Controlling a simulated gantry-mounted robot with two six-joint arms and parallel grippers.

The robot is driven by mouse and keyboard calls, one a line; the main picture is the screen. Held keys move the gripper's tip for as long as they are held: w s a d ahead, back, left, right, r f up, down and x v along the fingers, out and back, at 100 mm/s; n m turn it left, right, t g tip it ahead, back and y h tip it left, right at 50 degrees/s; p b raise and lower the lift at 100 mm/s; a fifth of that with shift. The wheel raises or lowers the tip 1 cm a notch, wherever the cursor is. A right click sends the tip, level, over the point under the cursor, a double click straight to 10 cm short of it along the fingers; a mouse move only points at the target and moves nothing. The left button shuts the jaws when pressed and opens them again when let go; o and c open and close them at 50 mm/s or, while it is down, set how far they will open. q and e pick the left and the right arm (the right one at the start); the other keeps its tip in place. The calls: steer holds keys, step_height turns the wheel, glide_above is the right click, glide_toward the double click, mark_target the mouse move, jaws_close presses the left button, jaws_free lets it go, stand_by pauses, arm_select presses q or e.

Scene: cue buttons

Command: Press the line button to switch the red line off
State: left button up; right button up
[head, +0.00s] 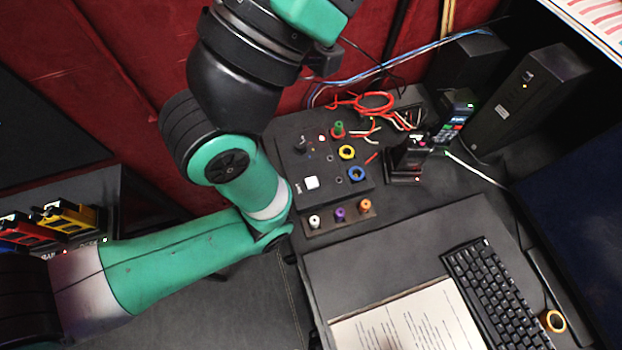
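A black control box (325,207) stands on the dark desk, in the middle of the head view. The labels are too small to read, so I cannot tell which is the line button. My green and black arm passes close left of the box. Neither gripper shows.
Red and pale cables (375,103) lie behind the box, with a card-reader-like device (408,155) to its right. A keyboard (495,295), an open book (410,322) and black speaker-like boxes (527,100) stand further right. Yellow and red tools (68,217) sit on a left shelf.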

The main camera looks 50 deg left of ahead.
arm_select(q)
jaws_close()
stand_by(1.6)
